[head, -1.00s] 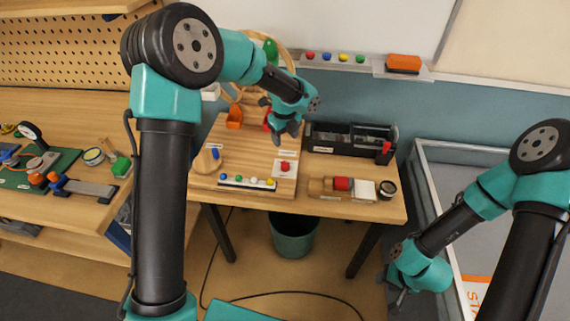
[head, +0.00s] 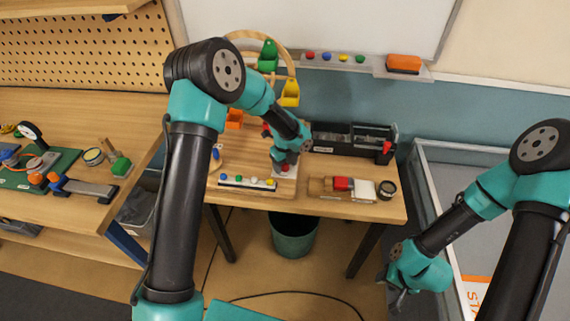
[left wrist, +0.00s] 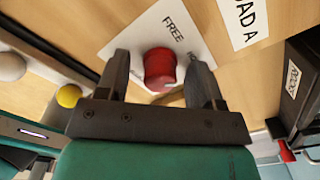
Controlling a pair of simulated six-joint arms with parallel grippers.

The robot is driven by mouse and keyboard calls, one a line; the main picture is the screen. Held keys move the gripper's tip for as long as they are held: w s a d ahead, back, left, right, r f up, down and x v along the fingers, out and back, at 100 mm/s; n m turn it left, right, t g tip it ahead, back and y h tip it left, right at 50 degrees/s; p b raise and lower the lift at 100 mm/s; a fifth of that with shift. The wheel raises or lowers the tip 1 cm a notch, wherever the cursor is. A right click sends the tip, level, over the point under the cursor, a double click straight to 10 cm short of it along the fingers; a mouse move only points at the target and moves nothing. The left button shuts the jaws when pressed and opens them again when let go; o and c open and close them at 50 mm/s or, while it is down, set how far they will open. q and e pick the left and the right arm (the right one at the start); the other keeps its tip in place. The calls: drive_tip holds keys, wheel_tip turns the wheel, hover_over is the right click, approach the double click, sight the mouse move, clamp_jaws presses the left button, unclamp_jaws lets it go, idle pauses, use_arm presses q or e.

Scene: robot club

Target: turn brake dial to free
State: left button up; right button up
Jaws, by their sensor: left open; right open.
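The brake dial is a red round knob (left wrist: 160,68) on a white plate (left wrist: 135,30) printed FREE, seen in the left wrist view. My left gripper (left wrist: 160,62) is open, with one finger on each side of the knob. I cannot tell whether the fingers touch it. In the head view my left gripper (head: 286,166) is low over the plate on the wooden board and hides most of the knob. My right gripper (head: 396,292) is open and empty at the lower right, away from the table.
A wooden wheel with coloured buckets (head: 289,93) stands behind the left arm. A red-and-wood block (head: 342,184) lies to the right.

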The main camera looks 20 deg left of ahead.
use_arm(q)
drive_tip(key=c, duration=0.9)
drive_tip(key=shift+n, duration=0.4)
drive_tip(key=n, duration=1.3)
idle(0.4)
drive_tip(key=o, duration=0.9)
